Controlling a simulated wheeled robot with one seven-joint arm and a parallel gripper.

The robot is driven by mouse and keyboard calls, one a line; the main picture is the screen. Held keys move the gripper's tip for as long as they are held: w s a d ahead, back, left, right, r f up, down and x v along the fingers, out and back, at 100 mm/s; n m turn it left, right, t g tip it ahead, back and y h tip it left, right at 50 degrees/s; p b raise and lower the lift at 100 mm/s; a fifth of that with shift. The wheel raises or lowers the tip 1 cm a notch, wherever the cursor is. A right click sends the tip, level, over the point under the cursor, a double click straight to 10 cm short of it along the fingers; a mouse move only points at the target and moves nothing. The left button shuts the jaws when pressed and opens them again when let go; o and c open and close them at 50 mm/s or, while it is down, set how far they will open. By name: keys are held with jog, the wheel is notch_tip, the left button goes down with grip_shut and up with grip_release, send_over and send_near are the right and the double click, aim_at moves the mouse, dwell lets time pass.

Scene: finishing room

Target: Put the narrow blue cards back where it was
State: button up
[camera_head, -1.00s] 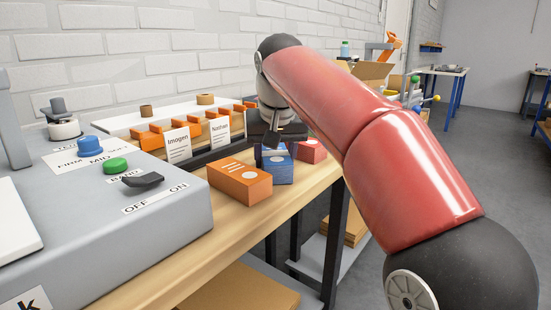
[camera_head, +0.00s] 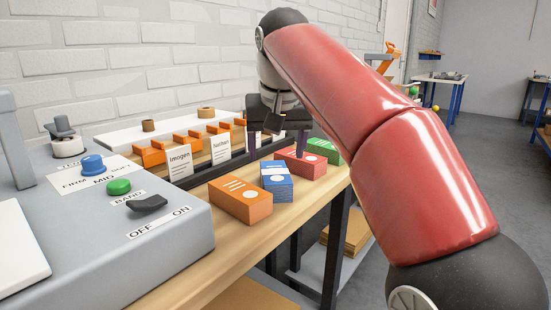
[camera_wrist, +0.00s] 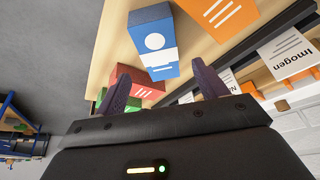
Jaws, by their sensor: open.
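The narrow blue card stack (camera_head: 277,182), with a white band and white dot, rests on the wooden bench near its front edge. It stands between an orange stack (camera_head: 240,200) and a red stack (camera_head: 302,163). My gripper (camera_head: 277,145) is open and empty, behind and above the blue stack and apart from it. In the wrist view, the blue stack (camera_wrist: 152,42) lies beyond the open fingers of my gripper (camera_wrist: 163,78), with nothing between them. The gripper's wrist hides part of the rack behind.
A green stack (camera_head: 324,150) stands past the red one. Behind is a dark rack with orange dividers and cards labelled Imogen (camera_head: 180,161) and Nathan (camera_head: 221,148). A grey machine (camera_head: 130,235) with knobs fills the left. The bench (camera_head: 225,250) is bare along its front edge.

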jog(key=p+v, duration=0.1)
jog(key=v, duration=0.4)
jog(key=shift+f, duration=0.1)
jog(key=s+d+f, duration=0.5)
jog(key=s+f, duration=0.2)
jog(key=f, duration=0.2)
jog(key=s+d+f+m, duration=0.1)
jog(key=s+d+f, duration=0.4)
jog(key=s+f, duration=0.2)
jog(key=s+d+f+t, duration=0.1)
jog(key=s+d+f, duration=0.4)
jog(key=s+f, duration=0.3)
notch_tip(320, 180, down, 4)
jog(key=shift+r+h, duration=0.1)
jog(key=shift+h, duration=0.2)
